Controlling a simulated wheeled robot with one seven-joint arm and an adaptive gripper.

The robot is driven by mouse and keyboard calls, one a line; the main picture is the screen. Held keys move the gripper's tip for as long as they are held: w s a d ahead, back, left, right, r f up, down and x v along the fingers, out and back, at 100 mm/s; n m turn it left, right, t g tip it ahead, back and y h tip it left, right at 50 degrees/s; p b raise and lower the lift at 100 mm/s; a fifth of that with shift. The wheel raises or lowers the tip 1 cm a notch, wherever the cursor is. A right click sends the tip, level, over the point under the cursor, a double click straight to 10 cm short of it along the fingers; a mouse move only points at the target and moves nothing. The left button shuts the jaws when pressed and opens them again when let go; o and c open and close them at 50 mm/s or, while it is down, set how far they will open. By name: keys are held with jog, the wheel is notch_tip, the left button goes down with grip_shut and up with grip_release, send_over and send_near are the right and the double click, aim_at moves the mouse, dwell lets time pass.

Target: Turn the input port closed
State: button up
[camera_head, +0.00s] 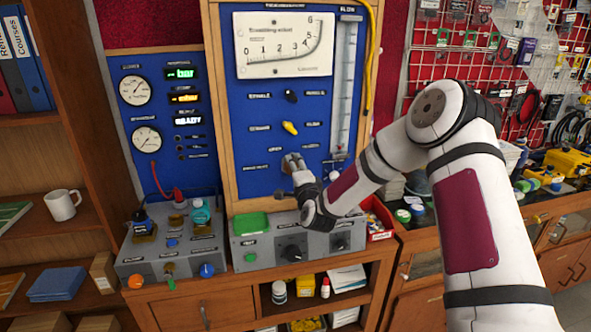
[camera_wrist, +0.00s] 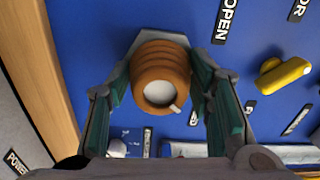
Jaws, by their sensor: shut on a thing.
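My gripper (camera_wrist: 158,92) is shut on an orange-brown ridged knob (camera_wrist: 160,62) with a pale round centre on the blue panel (camera_wrist: 90,25). One finger lies along each side of the knob. A small pale pointer on its face points to the lower right in the wrist view. An OPEN label (camera_wrist: 226,22) lies to the upper right of the knob. In the head view my gripper (camera_head: 296,168) is at the lower part of the blue panel (camera_head: 262,80) and mostly hides the knob. I cannot read from the picture which port label belongs to it.
A yellow lever (camera_wrist: 283,75) is right of the knob; it also shows in the head view (camera_head: 290,128), below a black lever (camera_head: 291,96). A clear vertical tube (camera_head: 343,90) runs along the panel's right side.

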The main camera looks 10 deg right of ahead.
jog(key=shift+m, duration=0.7)
jog(key=o, duration=1.1)
jog(key=shift+o, duration=0.2)
jog(key=shift+s, duration=0.1)
jog(key=s, duration=1.1)
jog(key=shift+s, duration=0.4)
